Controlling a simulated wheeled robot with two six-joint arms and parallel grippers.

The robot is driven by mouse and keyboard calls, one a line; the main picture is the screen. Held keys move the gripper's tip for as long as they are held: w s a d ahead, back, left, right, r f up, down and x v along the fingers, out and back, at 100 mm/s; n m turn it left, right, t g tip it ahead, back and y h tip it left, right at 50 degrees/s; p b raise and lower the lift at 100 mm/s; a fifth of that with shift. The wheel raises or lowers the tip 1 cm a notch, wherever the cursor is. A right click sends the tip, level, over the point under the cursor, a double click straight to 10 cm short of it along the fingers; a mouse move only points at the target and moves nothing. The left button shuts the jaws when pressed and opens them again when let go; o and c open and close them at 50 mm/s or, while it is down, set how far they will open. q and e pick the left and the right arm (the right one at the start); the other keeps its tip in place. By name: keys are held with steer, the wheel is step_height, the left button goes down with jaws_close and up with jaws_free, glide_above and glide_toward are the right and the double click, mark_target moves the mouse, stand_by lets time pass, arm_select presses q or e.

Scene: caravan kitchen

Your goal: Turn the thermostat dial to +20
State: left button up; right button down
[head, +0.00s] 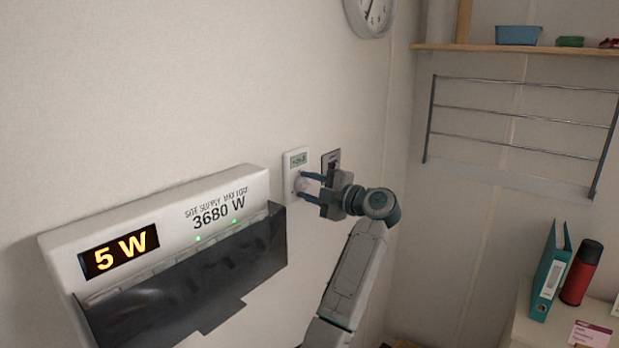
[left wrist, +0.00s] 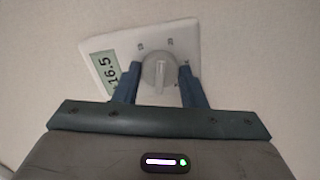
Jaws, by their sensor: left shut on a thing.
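The thermostat (head: 291,161) is a white plate on the wall with a small greenish display at its top. In the left wrist view the plate (left wrist: 125,47) appears rotated, and its display (left wrist: 111,74) reads about +16.5. Its round, pale dial (left wrist: 158,68) has a raised ridge that runs toward the bottom of that view. Small marks sit around the dial, too blurred to read surely. My left gripper (head: 305,188) is shut on the dial, with one blue finger on each side of it. In the head view the fingers partly hide the dial. My right gripper is not in view.
A site supply box (head: 225,187) showing 5 W and 3680 W, with a dark cover (head: 190,290), stands out left of the thermostat. A rack (head: 520,112), binder (head: 552,275) and red bottle (head: 580,275) are farther right.

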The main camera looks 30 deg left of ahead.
arm_select(q)
steer(key=shift+r+m+p, duration=0.1)
steer(key=shift+m+p, duration=1.05)
steer(key=shift+m, duration=0.15)
steer(key=o, duration=1)
steer(key=d+b, duration=0.2)
steer(key=d, duration=0.1)
steer(key=d+b, duration=0.1)
steer(key=d, duration=0.3)
steer(key=d+b, duration=0.2)
steer(key=d, duration=0.1)
steer(key=shift+s+d+b, duration=0.3)
steer(key=shift+s+d, duration=0.05)
steer(key=shift+d, duration=0.05)
